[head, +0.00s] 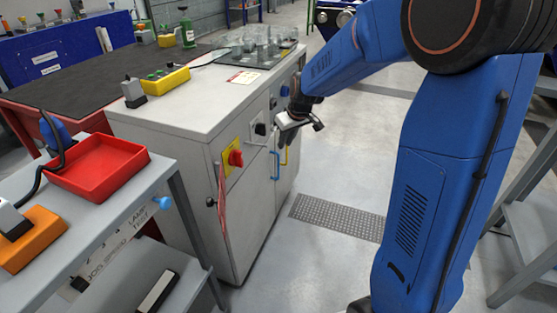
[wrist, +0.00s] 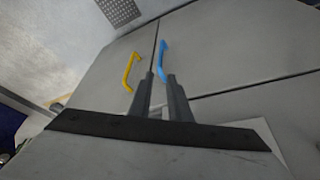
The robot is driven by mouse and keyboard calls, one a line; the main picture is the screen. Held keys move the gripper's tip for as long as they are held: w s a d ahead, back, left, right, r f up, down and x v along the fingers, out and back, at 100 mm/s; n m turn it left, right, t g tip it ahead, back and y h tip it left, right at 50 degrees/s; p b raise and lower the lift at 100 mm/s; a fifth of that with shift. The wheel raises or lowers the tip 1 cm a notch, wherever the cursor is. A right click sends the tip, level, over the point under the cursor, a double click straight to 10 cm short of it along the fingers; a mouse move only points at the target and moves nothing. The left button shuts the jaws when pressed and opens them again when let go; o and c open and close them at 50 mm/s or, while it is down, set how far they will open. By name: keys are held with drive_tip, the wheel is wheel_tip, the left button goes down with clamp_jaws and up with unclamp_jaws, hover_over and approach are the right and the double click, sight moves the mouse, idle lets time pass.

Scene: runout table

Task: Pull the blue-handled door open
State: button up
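The blue handle (head: 276,165) is upright on a grey cabinet door (head: 250,205), which looks closed. In the wrist view the blue handle (wrist: 162,60) lies just past my fingertips, its near end lined up with the gap between them. My gripper (head: 287,137) is above the handle in the head view. In the wrist view my gripper's (wrist: 161,76) two fingers are apart with nothing clearly held. I cannot tell whether they touch the handle. A yellow handle (wrist: 131,72) is on the neighbouring door, left of my fingers; it also shows in the head view (head: 285,156).
A red switch (head: 236,158) on a yellow plate is on the cabinet's front. The cabinet top (head: 205,105) carries a yellow bin (head: 167,80) and glassware. A grey bench with a red tray (head: 98,168) stands at left. The floor (head: 330,180) before the doors is clear.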

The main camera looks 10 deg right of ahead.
drive_tip(key=x, duration=1.3)
drive_tip(key=shift+d, duration=0.1)
clamp_jaws()
